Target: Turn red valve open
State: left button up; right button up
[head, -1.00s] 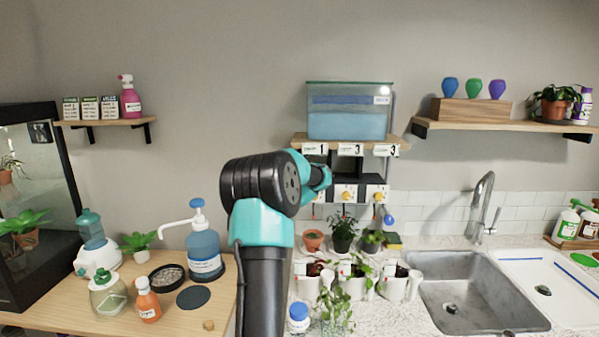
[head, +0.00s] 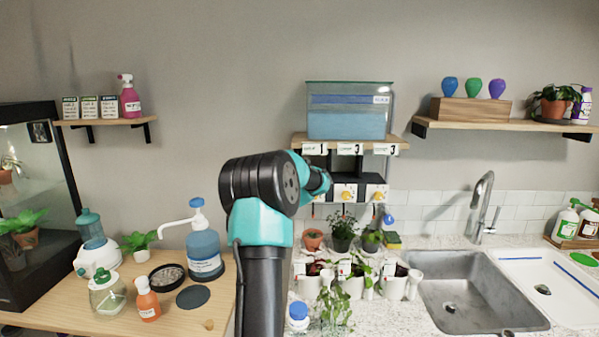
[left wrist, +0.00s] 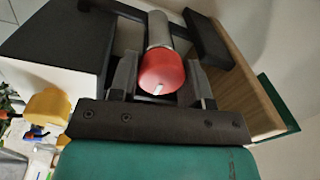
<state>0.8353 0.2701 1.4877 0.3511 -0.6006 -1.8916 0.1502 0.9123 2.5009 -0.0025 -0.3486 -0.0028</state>
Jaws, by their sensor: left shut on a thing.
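The red valve (left wrist: 162,70) is a rounded red knob with a small white mark on its face, on a grey cylindrical stem. In the left wrist view, my left gripper (left wrist: 162,82) has its dark fingers on both sides of the knob, shut on it. In the head view, my left arm hides the red valve and the gripper's fingers. Two yellow valves, a middle one (head: 345,193) and a right one (head: 377,192), sit on white plates under the shelf. My right gripper is not in view.
A water tank (head: 348,112) stands on the shelf above the valves, with number cards along its front edge. Potted plants (head: 342,234) and white planters (head: 395,284) crowd the counter below. A sink (head: 470,292) lies to the right, and a blue pump bottle (head: 204,250) stands left of my arm.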

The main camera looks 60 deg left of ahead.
pick_arm(q)
jog(key=shift+m, duration=0.5)
jog(key=o, duration=0.9)
jog(key=v, duration=1.7)
jog(key=shift+s+d, duration=0.15)
